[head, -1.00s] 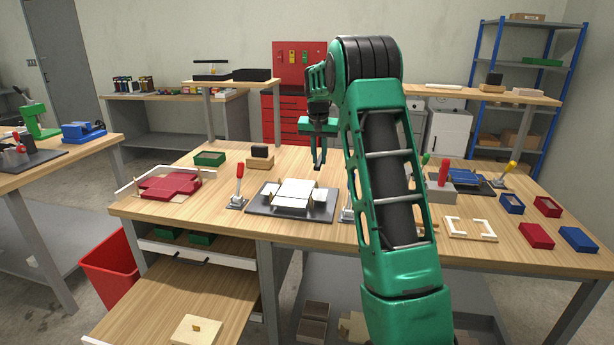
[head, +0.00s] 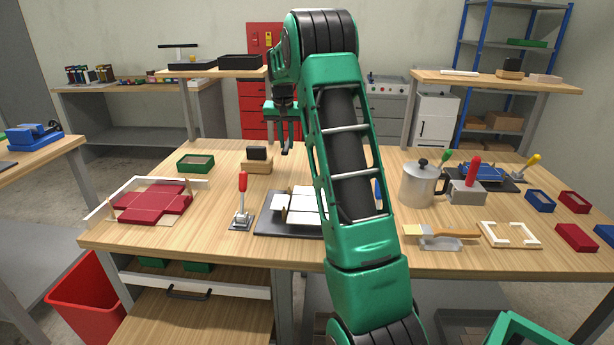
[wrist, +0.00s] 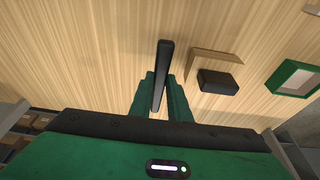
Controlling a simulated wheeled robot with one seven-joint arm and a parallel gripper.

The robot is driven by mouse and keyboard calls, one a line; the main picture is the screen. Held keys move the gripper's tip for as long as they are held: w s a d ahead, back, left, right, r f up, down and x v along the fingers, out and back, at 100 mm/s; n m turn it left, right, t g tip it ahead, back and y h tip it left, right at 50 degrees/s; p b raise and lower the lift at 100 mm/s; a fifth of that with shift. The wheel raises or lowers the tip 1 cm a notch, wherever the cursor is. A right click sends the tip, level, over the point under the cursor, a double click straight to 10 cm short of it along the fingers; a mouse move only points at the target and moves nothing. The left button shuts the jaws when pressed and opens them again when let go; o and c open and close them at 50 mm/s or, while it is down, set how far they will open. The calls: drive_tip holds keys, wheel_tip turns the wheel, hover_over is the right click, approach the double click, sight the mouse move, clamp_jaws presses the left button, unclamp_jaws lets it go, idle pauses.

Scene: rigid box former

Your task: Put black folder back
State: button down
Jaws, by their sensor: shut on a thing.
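The black folder, a slim dark bar, shows in the wrist view (wrist: 162,75), pointing away from my gripper (wrist: 160,98). My gripper is shut on it, with the green fingers on either side. In the head view my gripper (head: 284,110) is above the back middle of the wooden bench, and the folder (head: 287,147) hangs down from it. I cannot tell whether its lower end touches the bench. A wooden block with a black block on top (head: 257,160) stands close by, to the left in the head view. My arm hides part of the bench middle.
On the bench are a green tray (head: 196,163), a red box blank (head: 153,203), a red-handled clamp (head: 241,205), a dark plate with white card (head: 272,227), a metal pot (head: 420,185) and a brush (head: 445,233). A drawer is open below the front edge. Bare wood lies around the green tray.

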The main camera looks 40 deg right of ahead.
drive_tip(key=s+d+f, duration=0.1)
drive_tip(key=s+f, duration=0.1)
drive_tip(key=s, duration=0.1)
drive_tip(key=s+d+f, duration=0.1)
drive_tip(key=s+f, duration=0.1)
drive_tip(key=s, duration=0.1)
drive_tip(key=s+d+f, duration=0.1)
drive_tip(key=s+f, duration=0.1)
drive_tip(key=s, duration=0.2)
drive_tip(key=shift+d+f, duration=0.15)
drive_tip(key=shift+d, duration=0.15)
drive_tip(key=shift+f, duration=2)
drive_tip(key=c, duration=1.7)
unclamp_jaws()
drive_tip(key=shift+o, duration=0.2)
